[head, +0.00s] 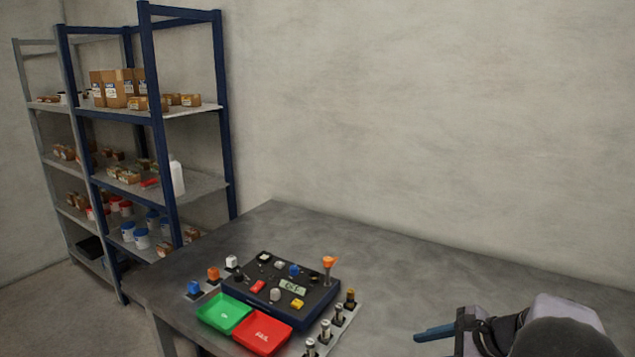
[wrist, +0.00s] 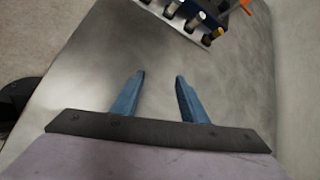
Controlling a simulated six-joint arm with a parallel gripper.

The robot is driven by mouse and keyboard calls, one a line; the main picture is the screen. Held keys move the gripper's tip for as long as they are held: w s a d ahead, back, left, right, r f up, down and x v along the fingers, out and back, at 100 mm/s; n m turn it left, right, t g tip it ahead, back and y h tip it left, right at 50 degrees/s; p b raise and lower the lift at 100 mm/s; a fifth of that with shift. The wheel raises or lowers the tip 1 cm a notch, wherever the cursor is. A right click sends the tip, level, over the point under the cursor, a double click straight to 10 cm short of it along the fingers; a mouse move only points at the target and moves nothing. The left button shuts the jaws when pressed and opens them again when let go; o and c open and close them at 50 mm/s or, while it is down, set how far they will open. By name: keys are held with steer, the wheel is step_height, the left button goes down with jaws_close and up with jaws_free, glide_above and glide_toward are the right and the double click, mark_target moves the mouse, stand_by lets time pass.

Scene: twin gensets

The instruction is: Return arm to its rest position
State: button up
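My gripper (head: 436,333) is at the lower right of the head view, over the grey table (head: 400,262). In the wrist view my gripper (wrist: 158,82) shows two blue fingers apart with nothing between them, only bare table beyond. The fingers are clear of the dark panel (head: 325,295) and its fittings, which lie to the left in the head view.
The panel carries several knobs and an orange-topped post (head: 329,263). A green tray (head: 223,313) and a red tray (head: 262,332) sit at its front. Several posts (head: 325,333) stand beside it. Shelving (head: 160,130) stands at left. The table's back right is clear.

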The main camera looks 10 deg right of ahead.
steer(key=s+a+f+n+g, duration=0.1)
steer(key=s+a+n, duration=0.1)
steer(key=a+n, duration=0.1)
steer(key=s+a+f+n+g, duration=0.1)
steer(key=s+a+n+g, duration=0.1)
steer(key=a, duration=0.4)
steer(key=s+a+f+n+g+p, duration=0.1)
steer(key=s+a+n+g, duration=0.1)
steer(key=a+n, duration=0.2)
steer(key=shift+a+f+h, duration=0.2)
steer(key=shift+a+h, duration=0.1)
steer(key=shift+a, duration=0.2)
steer(key=s+a+f+n+g+h, duration=0.1)
steer(key=s+a+n+h, duration=0.1)
steer(key=s+n, duration=0.3)
steer(key=s+a+f+n+g+h+p, duration=0.1)
steer(key=s+a+n, duration=0.3)
steer(key=n, duration=0.5)
steer(key=shift+s+a+f+g+h, duration=0.35)
steer(key=shift+s+h, duration=0.45)
steer(key=shift+s, duration=0.3)
